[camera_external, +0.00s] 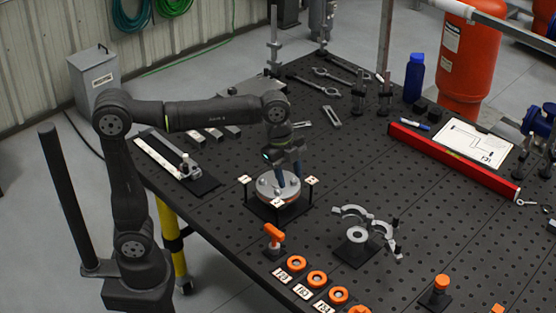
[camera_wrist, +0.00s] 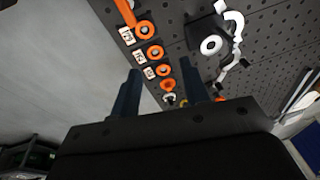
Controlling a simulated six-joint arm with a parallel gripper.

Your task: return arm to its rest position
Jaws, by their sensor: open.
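My gripper (camera_external: 288,168) hangs at the end of my arm over the black perforated table (camera_external: 370,125), just above or beside a round metal flange (camera_external: 266,186) on a black stand with small numbered tags. I cannot tell whether the fingers touch the flange. In the wrist view the two blue fingers (camera_wrist: 157,92) are spread apart, with nothing held between them. My arm is stretched out from its base at the left of the external view.
Numbered orange rings (camera_external: 317,279) line the table's near edge, with an orange-handled tool (camera_external: 274,236) beside them.

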